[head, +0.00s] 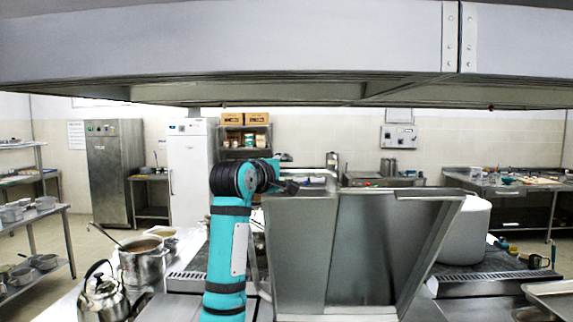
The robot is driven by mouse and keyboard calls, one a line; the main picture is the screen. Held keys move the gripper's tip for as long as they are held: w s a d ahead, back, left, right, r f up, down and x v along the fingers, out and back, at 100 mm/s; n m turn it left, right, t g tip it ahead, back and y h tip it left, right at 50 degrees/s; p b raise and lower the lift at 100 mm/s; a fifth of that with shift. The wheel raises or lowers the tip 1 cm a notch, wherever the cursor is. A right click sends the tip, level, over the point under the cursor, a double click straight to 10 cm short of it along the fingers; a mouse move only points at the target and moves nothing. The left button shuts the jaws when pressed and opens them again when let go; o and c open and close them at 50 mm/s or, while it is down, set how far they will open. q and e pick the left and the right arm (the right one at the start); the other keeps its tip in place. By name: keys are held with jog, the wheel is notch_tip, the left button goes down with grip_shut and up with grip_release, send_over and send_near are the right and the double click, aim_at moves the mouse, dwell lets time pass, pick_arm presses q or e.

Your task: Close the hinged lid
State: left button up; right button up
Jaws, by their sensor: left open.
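The hinged lid (362,248) is a large grey metal panel with side walls. It stands raised and steeply upright in the middle of the head view, its inner face towards me. The hinge and the vessel under it are not clearly visible. My left gripper (291,187) is at the lid's upper left edge, at the end of my teal arm. It is open and looks empty; I cannot tell whether it touches the lid. My right gripper is not in view.
A steel stockpot (143,262) with a ladle and a kettle (101,294) stand on the left. A large white cylindrical pot (464,230) stands close to the lid's right side. A wide metal hood (230,50) hangs overhead. A metal tray (553,297) lies at the lower right.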

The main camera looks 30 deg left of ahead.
pick_arm(q)
jog(key=shift+w, duration=0.3)
grip_shut()
dwell(0.4)
